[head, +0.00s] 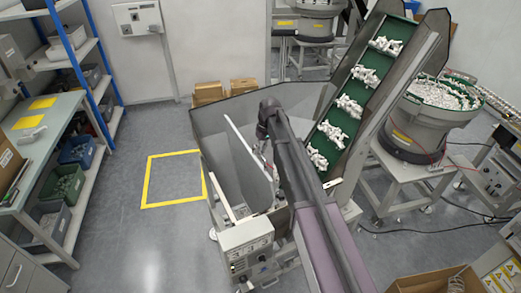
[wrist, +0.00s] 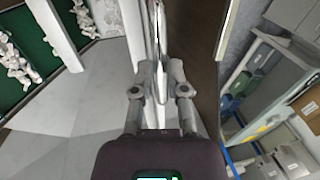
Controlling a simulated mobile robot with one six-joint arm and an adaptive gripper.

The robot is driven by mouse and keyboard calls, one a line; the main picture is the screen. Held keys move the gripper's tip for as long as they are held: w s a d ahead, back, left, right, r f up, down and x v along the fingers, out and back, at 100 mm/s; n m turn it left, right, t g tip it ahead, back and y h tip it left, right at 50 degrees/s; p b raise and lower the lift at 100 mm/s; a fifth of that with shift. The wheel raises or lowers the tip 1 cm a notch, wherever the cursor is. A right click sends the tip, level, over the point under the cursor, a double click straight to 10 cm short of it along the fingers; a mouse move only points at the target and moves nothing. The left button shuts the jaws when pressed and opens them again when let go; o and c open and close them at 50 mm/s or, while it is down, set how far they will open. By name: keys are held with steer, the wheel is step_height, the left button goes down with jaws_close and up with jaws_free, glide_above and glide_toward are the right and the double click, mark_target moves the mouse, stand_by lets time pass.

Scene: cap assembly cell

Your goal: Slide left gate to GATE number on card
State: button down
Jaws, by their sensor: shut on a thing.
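The grey hopper (head: 215,122) stands in the middle of the head view, with upright thin plates inside it. One pale plate (head: 237,140) stands on edge there, beside my arm. In the wrist view my gripper (wrist: 159,75) points at a thin upright metal edge, the gate (wrist: 158,40), and its two fingers are shut on it. In the head view my gripper is mostly hidden behind my arm. I cannot make out a scale on the gate. No card with a readable GATE number shows.
A green inclined conveyor (head: 349,104) carrying white parts rises right of the hopper. A control box (head: 247,245) sits at the hopper's front. A bowl feeder (head: 412,125) stands at right, a shelf bench (head: 25,125) at left. Floor around the yellow square (head: 174,180) is clear.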

steer(key=c, duration=0.7)
jaws_free()
steer(key=shift+o, duration=0.2)
steer(key=shift+f, duration=0.15)
steer(key=shift+f+b, duration=1.45)
steer(key=shift+b, duration=0.25)
step_height(320, 180, up, 14)
steer(key=w+d+p, duration=0.1)
steer(key=d+p, duration=0.1)
steer(key=p, duration=1.2)
steer(key=s+d+f+m+b, duration=0.2)
steer(key=s+d+f+b, duration=0.7)
steer(key=s, duration=0.2)
steer(key=s+d+f+m+t+h+b, duration=0.1)
steer(key=s+d+f+m+b, duration=0.2)
steer(key=s+d+f+b, duration=0.6)
steer(key=s+f+b, duration=0.1)
steer(key=s, duration=0.2)
steer(key=shift+d+f+h, duration=0.2)
steer(key=shift+f+h, duration=0.1)
